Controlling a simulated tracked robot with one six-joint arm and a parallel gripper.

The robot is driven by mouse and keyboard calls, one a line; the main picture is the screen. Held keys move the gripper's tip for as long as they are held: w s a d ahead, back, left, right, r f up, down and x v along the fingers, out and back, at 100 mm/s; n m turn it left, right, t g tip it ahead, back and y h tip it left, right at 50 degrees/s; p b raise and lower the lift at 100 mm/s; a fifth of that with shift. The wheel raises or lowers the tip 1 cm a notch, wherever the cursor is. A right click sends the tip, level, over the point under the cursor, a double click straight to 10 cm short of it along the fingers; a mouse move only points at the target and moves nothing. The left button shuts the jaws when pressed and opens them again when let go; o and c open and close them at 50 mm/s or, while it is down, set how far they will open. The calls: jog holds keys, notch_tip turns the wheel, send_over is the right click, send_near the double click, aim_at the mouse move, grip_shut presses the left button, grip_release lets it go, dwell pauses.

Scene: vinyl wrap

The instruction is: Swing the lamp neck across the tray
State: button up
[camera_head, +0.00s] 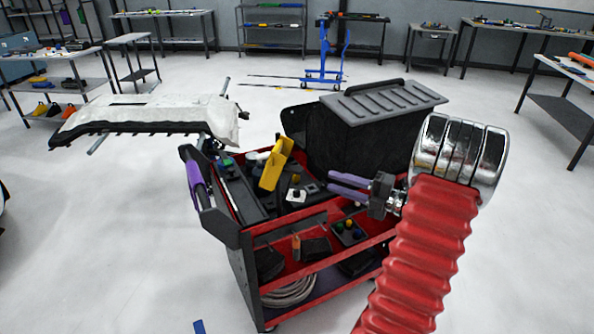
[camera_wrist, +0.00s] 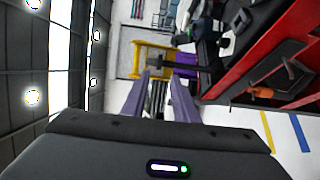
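A yellow piece (camera_head: 276,165), which looks like the lamp's head, stands tilted over the cart's top tray (camera_head: 317,210), which has a red rim. In the wrist view the yellow piece (camera_wrist: 138,58) is straight ahead, past my fingertips. A dark bar (camera_wrist: 175,66) by it may be the lamp neck; I cannot tell for sure. My gripper (camera_head: 332,183) has two purple fingers pointing left over the tray's right part, apart from the yellow piece. In the wrist view my gripper (camera_wrist: 160,78) is open, with nothing held between the fingers.
A black bin with a ridged grey lid (camera_head: 385,100) stands behind the tray. Dark tools crowd the tray. The cart's handle has a purple grip (camera_head: 196,185) at left. A white bumper (camera_head: 150,112) rests on a stand behind left. Open floor surrounds the cart.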

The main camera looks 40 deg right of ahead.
aim_at(297, 168)
jog(key=x, duration=1.3)
jog(key=shift+w, duration=0.3)
jog(key=shift+a, duration=0.1)
jog(key=shift+c, duration=0.4)
jog(key=c, duration=0.6)
jog(key=shift+f, duration=0.1)
grip_shut()
jog(key=shift+f, duration=0.1)
